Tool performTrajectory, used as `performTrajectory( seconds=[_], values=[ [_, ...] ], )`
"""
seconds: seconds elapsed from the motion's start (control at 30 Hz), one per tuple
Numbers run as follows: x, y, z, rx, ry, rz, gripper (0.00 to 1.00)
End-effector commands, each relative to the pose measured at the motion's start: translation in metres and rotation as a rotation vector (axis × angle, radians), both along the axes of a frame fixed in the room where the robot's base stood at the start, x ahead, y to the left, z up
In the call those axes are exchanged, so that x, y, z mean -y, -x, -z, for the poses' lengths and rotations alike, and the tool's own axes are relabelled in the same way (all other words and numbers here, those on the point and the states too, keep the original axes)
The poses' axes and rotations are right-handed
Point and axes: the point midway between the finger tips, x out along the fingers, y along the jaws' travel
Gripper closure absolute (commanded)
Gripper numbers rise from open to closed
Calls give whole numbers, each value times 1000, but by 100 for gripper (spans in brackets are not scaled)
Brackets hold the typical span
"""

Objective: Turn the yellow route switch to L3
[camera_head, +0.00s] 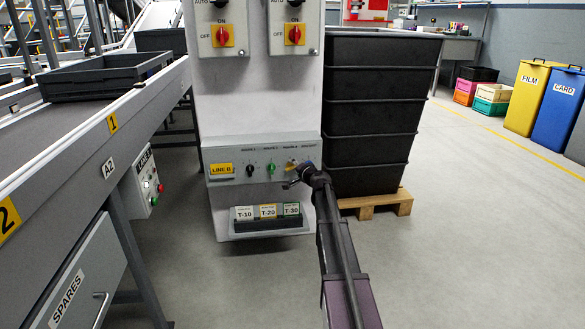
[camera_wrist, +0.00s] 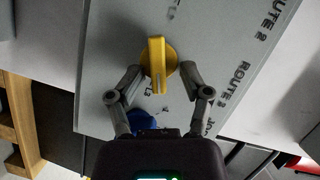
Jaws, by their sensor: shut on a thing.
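The yellow route switch (camera_wrist: 158,55) is a round knob with a raised bar, on a grey panel in the wrist view. Its bar points almost straight down the picture, and a partly covered mark that looks like L3 sits beside its lower end. My gripper (camera_wrist: 162,75) has one finger on each side of the switch and is shut on it. In the head view my gripper (camera_head: 293,180) is at the right end of the low control strip and partly hides the yellow switch (camera_head: 290,163). The bar's direction cannot be read there.
A black knob (camera_head: 250,171) and a green knob (camera_head: 271,169) sit left on the same strip. A blue round part (camera_wrist: 142,120) lies close below the switch in the wrist view. Stacked black bins (camera_head: 375,110) stand right of the cabinet, and a conveyor (camera_head: 90,135) left.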

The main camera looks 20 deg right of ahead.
Motion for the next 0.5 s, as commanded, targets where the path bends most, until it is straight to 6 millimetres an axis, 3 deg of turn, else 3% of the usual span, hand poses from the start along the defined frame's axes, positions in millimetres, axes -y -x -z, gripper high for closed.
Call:
performTrajectory(
  seconds=[0.47, 0.5],
  values=[
    [0, 3, 0, -1, 1, 0, 49],
    [0, 3, 0, -1, 1, 0, 44]
  ],
)
